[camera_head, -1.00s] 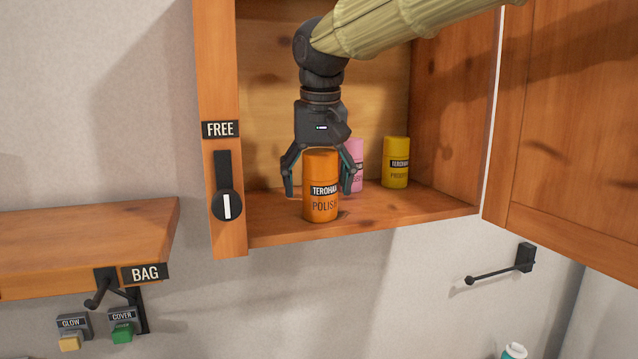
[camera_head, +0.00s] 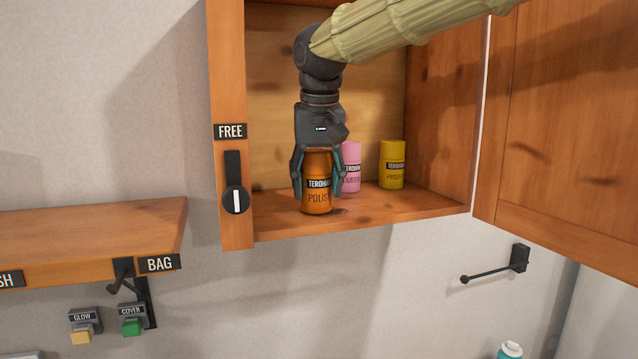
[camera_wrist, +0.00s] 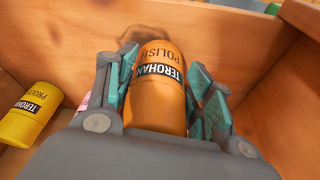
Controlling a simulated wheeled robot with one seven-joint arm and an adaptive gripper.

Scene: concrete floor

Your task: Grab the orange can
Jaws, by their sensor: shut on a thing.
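The orange can (camera_head: 318,203), labelled POLISH, stands upright on the cabinet floor near its front edge in the head view. My gripper (camera_head: 318,183) reaches down over it, with one finger on each side, shut on the can. In the wrist view the orange can (camera_wrist: 157,100) lies between the teal finger pads of my gripper (camera_wrist: 160,88). The can's top is hidden under the gripper in the head view.
A pink can (camera_head: 352,158) stands just right of my gripper, partly hidden by a finger. A yellow can (camera_head: 392,165) stands farther right. The cabinet's left post (camera_head: 233,100) and open right door (camera_head: 560,120) flank the opening. A wooden shelf (camera_head: 90,235) is at lower left.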

